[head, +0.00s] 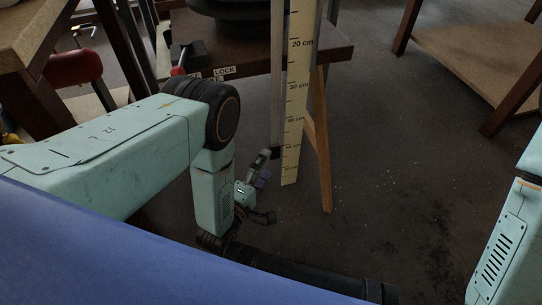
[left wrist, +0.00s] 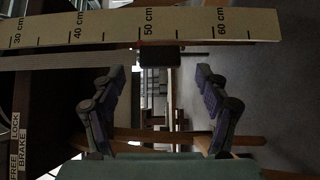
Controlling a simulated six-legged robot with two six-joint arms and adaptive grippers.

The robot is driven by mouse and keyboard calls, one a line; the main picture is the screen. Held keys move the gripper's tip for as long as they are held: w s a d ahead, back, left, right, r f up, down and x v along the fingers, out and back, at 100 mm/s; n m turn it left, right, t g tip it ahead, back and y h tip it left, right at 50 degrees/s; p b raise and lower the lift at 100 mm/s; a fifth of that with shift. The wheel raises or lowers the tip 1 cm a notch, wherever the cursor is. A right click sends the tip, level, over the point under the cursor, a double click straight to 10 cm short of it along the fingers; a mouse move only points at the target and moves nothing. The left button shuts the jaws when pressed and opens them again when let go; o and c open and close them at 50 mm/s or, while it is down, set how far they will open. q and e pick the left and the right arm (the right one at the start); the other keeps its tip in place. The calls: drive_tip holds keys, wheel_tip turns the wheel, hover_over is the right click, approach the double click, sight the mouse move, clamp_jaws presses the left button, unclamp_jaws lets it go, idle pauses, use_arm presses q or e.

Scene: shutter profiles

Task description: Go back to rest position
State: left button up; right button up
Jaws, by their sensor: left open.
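My left arm reaches in from the left in the head view, with its forearm hanging down and its gripper (head: 263,168) near the lower end of a measuring board. In the left wrist view the same gripper (left wrist: 160,80) is open, its two fingers wide apart with nothing between them. The pale yellow measuring board (head: 299,85), marked in centimetres, hangs down in front of the table; it crosses the top of the wrist view (left wrist: 190,27). A thin grey profile (head: 278,80) runs beside it. My right arm shows only as a link at the right edge; its gripper is out of view.
A dark table (head: 335,52) with lock and brake labels (head: 222,71) stands behind the board on wooden legs (head: 321,140). A wooden shelf unit (head: 480,50) is at the upper right. A bench (head: 30,35) is at the upper left. The floor (head: 400,150) between is clear.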

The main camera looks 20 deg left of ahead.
use_arm(q)
drive_tip(key=shift+s+a, duration=0.1)
drive_tip(key=shift+s, duration=0.6)
drive_tip(key=s+a+f+m+g+y, duration=0.2)
drive_tip(key=s+a+f+m+g, duration=0.3)
drive_tip(key=s+m+g, duration=0.4)
drive_tip(key=s+a+r+m+g+y, duration=0.15)
drive_tip(key=s+m+g, duration=0.55)
drive_tip(key=s, duration=1.3)
wheel_tip(320, 180, up, 13)
drive_tip(key=g+p, duration=0.1)
drive_tip(key=p, duration=1.2)
drive_tip(key=shift+s+d+r+n+g, duration=0.15)
drive_tip(key=shift+s+r+n+g, duration=0.05)
drive_tip(key=shift+s+n+g, duration=0.15)
